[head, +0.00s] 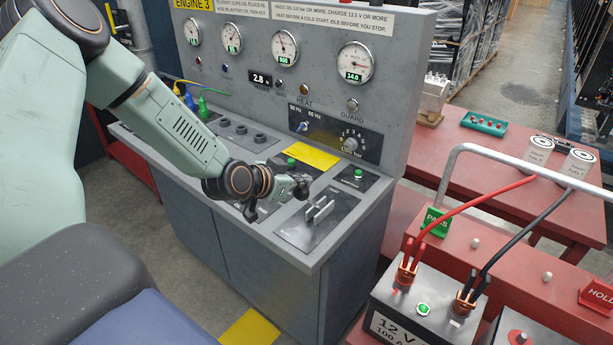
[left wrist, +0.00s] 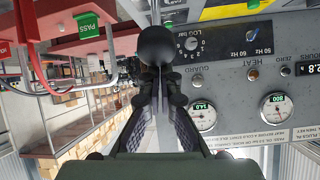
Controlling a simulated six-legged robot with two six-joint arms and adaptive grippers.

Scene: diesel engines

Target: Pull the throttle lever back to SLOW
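The throttle lever shows as a black ball knob (left wrist: 155,45) at the fingertips in the left wrist view. In the head view its dark knob (head: 302,189) is small at the tip of my left gripper (head: 292,187), low over the console's sloped top. The gripper's two dark fingers (left wrist: 160,82) come close together at the lever, just in front of the ball, and look shut on it. The arm and gripper hide most of the lever's plate and stem, and I cannot read a SLOW mark. My right gripper is not in view.
The gauge panel (head: 270,75) rises behind the console top. A metal-bladed switch (head: 318,211) and a green button (head: 358,173) are close to the gripper. A yellow plate (head: 310,156) lies behind it. A battery (head: 420,300) with red and black cables stands at the right.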

